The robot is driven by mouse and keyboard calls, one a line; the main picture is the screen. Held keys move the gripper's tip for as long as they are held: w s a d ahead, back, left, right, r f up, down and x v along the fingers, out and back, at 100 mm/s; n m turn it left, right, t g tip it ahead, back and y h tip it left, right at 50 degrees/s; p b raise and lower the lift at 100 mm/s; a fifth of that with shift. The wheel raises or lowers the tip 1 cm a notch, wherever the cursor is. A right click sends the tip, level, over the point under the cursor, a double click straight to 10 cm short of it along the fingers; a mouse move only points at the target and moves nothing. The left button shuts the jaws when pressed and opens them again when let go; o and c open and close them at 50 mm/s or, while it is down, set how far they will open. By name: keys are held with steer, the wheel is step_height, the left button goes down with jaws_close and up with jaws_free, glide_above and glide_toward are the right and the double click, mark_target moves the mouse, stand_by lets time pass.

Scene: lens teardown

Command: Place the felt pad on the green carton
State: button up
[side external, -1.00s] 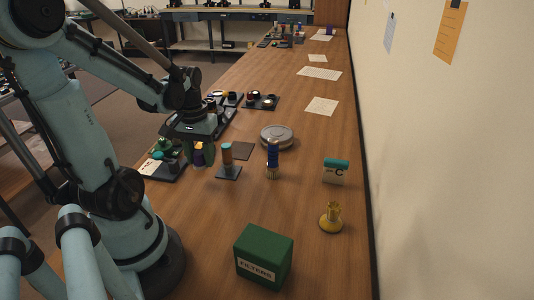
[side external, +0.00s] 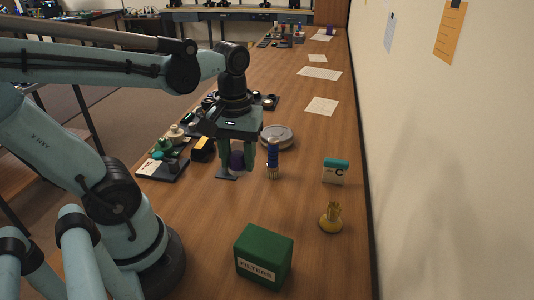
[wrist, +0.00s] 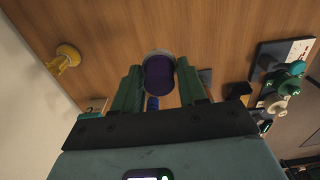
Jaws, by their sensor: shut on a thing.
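My gripper (side external: 237,168) is over the middle of the table, its two green fingers pointing down. It is shut on a purple rounded piece (side external: 237,159). In the wrist view, the purple piece (wrist: 159,74) has a pale rim and sits between the fingertips (wrist: 158,68). The green carton (side external: 264,256), labelled FILTERS, stands at the front of the table, closed and well apart from my gripper.
A blue cylinder (side external: 272,157) stands just right of my gripper. A round grey tin (side external: 277,136) is behind it. A teal-topped box (side external: 335,171) and a yellow piece (side external: 331,218) stand to the right. Table between gripper and carton is clear.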

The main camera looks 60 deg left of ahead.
steer(key=s+d+r, duration=0.4)
steer(key=s+d, duration=0.3)
steer(key=d, duration=0.3)
steer(key=s+d+r, duration=0.4)
steer(key=s+d, duration=0.3)
steer(key=d, duration=0.4)
glide_above(264, 241)
step_height(264, 241, down, 7)
steer(key=shift+f, duration=2.15)
steer(key=shift+f, duration=0.15)
steer(key=o, duration=1)
steer(key=shift+o, duration=0.2)
